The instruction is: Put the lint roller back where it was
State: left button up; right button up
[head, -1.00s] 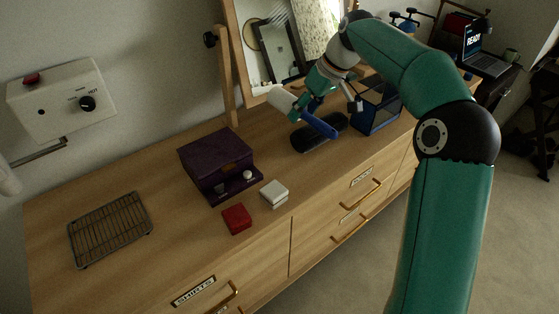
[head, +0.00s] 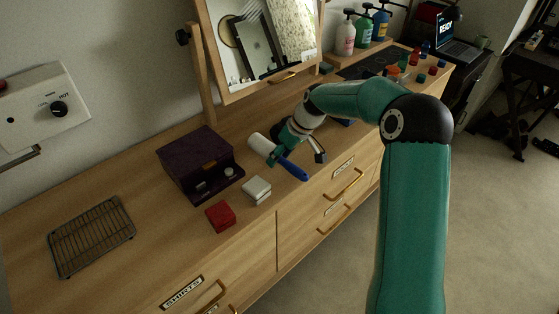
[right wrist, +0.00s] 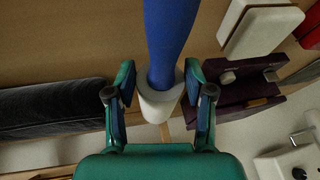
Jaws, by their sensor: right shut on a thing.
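The lint roller has a white roll (head: 262,143) and a blue handle (head: 292,169). My right gripper (head: 275,154) is shut on it and holds it over the dresser top, to the right of the purple box. The roller is tilted, with its handle toward the dresser's front edge. In the right wrist view, the blue handle (right wrist: 170,38) and white roll (right wrist: 157,100) lie between the two fingers of my right gripper (right wrist: 160,82). The left gripper is not in view.
The purple box (head: 198,163), a white box (head: 256,188) and a red box (head: 220,215) stand left of the roller. A wire rack (head: 92,237) lies farther left. A mirror (head: 262,45) stands behind. A long dark pad (right wrist: 50,108) shows in the right wrist view.

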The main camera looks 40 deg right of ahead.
jog(key=shift+f, duration=1.1)
jog(key=shift+f, duration=0.1)
jog(key=o, duration=1.2)
jog(key=b+v, duration=0.1)
jog(key=v, duration=1.1)
